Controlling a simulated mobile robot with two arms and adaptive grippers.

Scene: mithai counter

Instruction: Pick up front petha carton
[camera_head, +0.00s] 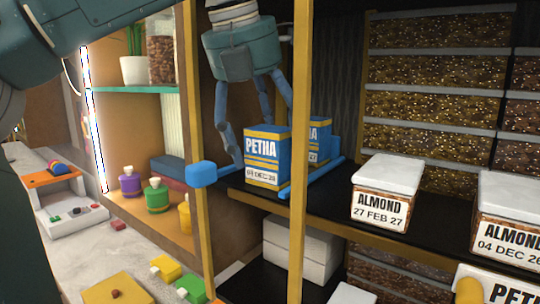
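The front petha carton (267,163) is blue, yellow and white. It stands upright on a dark shelf, with "PETHA" and a date label facing me. A second petha carton (319,132) stands behind it to the right, partly hidden by a yellow post. My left gripper (262,130) points down at the front carton from above. Its fingers are spread, one beside the carton's left side with a small gap, the others above and behind its right part. Contact is not visible there, and the tips are partly hidden. My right gripper is not in view.
A yellow post (299,220) stands close in front of the cartons. Blue guide rails (318,176) run beside them. An almond box (384,195) sits to the right on the shelf (340,208). Colored jars (156,196) stand in the left bay. Bare shelf lies between cartons and almond box.

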